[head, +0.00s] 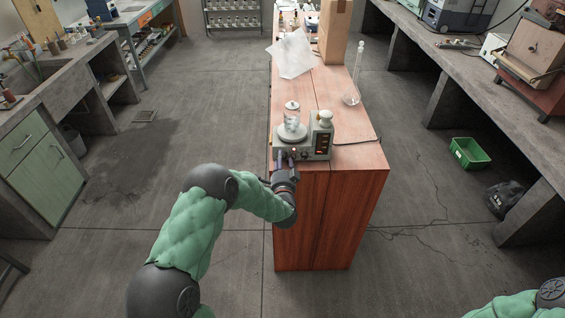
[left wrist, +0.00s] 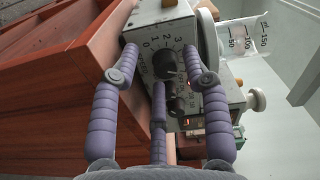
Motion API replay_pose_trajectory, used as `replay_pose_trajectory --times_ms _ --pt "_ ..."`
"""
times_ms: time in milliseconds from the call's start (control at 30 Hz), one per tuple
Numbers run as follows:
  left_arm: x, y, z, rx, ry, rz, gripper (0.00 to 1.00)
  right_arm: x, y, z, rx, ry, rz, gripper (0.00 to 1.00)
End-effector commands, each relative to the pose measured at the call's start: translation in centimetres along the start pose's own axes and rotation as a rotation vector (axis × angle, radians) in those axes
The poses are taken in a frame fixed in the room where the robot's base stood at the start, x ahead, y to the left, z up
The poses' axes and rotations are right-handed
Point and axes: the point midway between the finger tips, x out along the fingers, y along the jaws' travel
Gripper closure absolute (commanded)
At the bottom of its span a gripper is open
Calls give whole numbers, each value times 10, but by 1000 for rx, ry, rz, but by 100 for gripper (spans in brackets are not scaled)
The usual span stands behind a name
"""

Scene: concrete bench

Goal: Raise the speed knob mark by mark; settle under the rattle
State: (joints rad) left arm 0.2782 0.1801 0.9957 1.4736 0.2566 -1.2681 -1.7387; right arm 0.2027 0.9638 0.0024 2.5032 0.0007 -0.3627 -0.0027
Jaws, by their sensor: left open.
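The stirrer (head: 318,143), a pale grey box with a round plate, stands at the near end of the red-brown bench. A clear glass vessel (head: 292,115) stands on its plate. In the left wrist view, the dark speed knob (left wrist: 166,64) has a printed number scale around it; I cannot read its pointer setting. A second dark knob (left wrist: 176,104) sits beside it, partly hidden by a finger. My left gripper (head: 286,159) is open at the front panel; it also shows in the left wrist view (left wrist: 160,52), fingers spread around the speed knob. Contact is unclear. My right gripper is out of view.
A cable runs right from the stirrer. A green crate (head: 469,153) lies on the floor at right.

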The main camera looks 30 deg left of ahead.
Motion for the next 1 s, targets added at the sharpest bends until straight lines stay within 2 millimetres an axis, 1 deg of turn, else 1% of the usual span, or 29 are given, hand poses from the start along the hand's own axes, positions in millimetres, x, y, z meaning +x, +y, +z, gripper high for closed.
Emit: replay_pose_trajectory --times_ms 33,167,400,600,767,1000 --pt "-2 -4 -2 -2 5 -7 52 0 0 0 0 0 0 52" --pt "-17 -3 -3 -1 6 -6 52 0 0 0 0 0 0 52" --pt "-52 -1 -1 -1 3 0 52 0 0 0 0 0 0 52" --pt "-72 0 0 -1 0 2 52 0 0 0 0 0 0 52" --pt "-78 1 1 0 -1 2 52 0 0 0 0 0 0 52" --pt "-79 1 1 0 -1 2 52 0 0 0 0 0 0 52"
